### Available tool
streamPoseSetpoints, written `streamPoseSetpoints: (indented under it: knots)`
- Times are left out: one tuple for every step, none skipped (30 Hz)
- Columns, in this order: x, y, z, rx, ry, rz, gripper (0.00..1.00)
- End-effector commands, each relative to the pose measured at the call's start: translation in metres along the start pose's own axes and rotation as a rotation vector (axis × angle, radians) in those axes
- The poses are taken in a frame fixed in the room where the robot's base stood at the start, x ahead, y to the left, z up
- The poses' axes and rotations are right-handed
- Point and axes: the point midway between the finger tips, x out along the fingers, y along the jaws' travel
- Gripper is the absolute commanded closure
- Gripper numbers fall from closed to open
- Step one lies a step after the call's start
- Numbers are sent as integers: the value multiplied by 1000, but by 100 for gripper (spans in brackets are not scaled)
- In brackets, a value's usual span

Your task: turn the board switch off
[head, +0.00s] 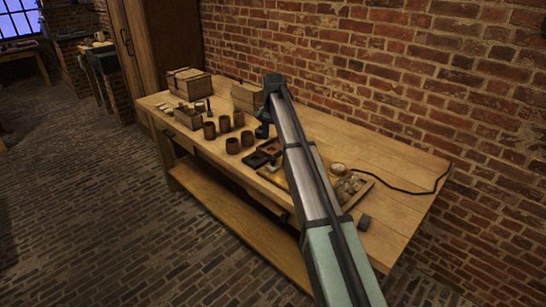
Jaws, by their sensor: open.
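My gripper (262,132) hangs at the end of my arm over the back middle of the workbench, small and dark. Its jaws are open and I see nothing held in them. A wooden board (367,182) lies on the bench to the right of my arm, with a pale round part (338,168) and several small pale parts on it. My arm crosses in front of the board's left part. I cannot make out the switch or its position; it may be hidden by the arm.
Several brown jars (239,119) stand on the workbench (407,180) left of the gripper. Dark and brown square trays (257,159) lie by the arm. Wooden boxes (187,83) stand at the far left. A black cable (415,192) runs right. A brick wall (400,80) rises behind.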

Motion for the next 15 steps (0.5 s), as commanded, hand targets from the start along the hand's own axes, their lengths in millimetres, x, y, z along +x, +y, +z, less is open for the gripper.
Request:
streamPoseSetpoints:
  knots:
    - [11, 1, 1, 0, -2, 1, 47]
    - [16, 1, 1, -1, -2, 1, 47]
    - [23, 1, 1, -1, -2, 1, 47]
    - [29, 0, 1, -1, -2, 1, 47]
    - [34, 0, 1, -1, -2, 1, 47]
    - [41, 0, 1, -1, -2, 1, 47]
    - [46, 1, 1, -1, -2, 1, 47]
    - [51, 0, 1, -1, -2, 1, 47]
    - [58, 0, 1, -1, -2, 0, 47]
    - [62, 0, 1, -1, -2, 1, 47]
    - [67, 0, 1, -1, -2, 1, 47]
    - [72, 0, 1, -1, -2, 1, 47]
    - [76, 0, 1, -1, -2, 0, 47]
    - [79, 0, 1, -1, -1, 0, 47]
    - [84, 0, 0, -1, -1, 0, 47]
